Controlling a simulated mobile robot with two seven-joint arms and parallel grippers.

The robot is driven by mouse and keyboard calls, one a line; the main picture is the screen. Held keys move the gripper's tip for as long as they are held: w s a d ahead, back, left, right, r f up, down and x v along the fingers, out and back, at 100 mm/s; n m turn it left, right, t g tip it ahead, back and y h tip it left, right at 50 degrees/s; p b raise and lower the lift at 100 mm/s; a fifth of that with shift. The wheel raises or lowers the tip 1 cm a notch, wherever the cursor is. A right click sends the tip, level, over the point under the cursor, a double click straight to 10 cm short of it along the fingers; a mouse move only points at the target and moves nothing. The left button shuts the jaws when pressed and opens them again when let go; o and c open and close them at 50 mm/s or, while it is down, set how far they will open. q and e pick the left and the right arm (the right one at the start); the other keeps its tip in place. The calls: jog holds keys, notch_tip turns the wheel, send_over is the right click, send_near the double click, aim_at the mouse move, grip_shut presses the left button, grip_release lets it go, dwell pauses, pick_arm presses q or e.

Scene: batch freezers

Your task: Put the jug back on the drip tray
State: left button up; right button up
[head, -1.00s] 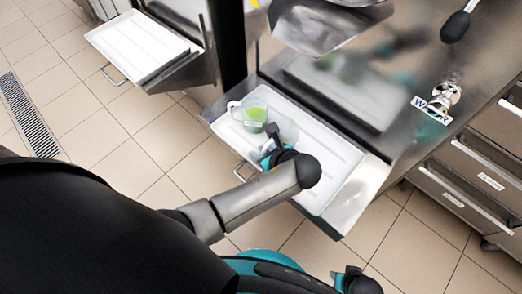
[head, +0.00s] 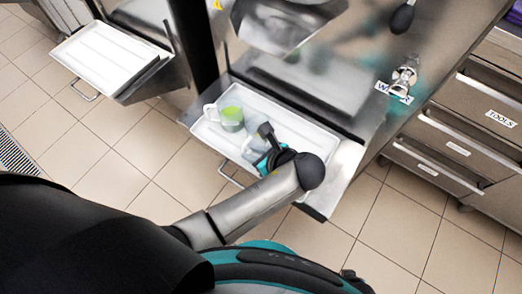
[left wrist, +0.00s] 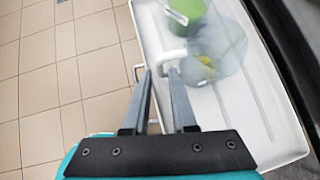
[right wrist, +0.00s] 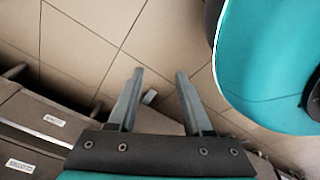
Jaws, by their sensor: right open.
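A clear jug (left wrist: 222,45) with a little yellow-green in it is at my left gripper (left wrist: 161,74), over the white drip tray (head: 292,133). Its pale handle lies at the left fingertips, which stand a narrow gap apart with the handle between them. In the head view the jug is partly hidden behind my left gripper (head: 268,148). I cannot tell whether its base touches the tray. My right gripper (right wrist: 160,72) is open and empty over the floor, low on the other side.
A second clear vessel with green contents (head: 231,116) stands at the tray's left end, close to the jug. The tray's right end is bare. Another white tray (head: 105,52) is at the upper left. Steel drawers (head: 455,135) stand at the right.

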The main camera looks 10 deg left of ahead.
pick_arm(q)
jog(key=p+v, duration=0.1)
jog(key=v, duration=0.3)
jog(key=shift+d+r+p, duration=0.1)
jog(key=shift+r+p, duration=0.05)
jog(key=shift+p, duration=0.15)
pick_arm(e)
jog(key=s, duration=0.2)
jog(key=shift+s+d+r, duration=0.2)
jog(key=shift+s+r, duration=0.1)
jog(key=shift+r, duration=0.1)
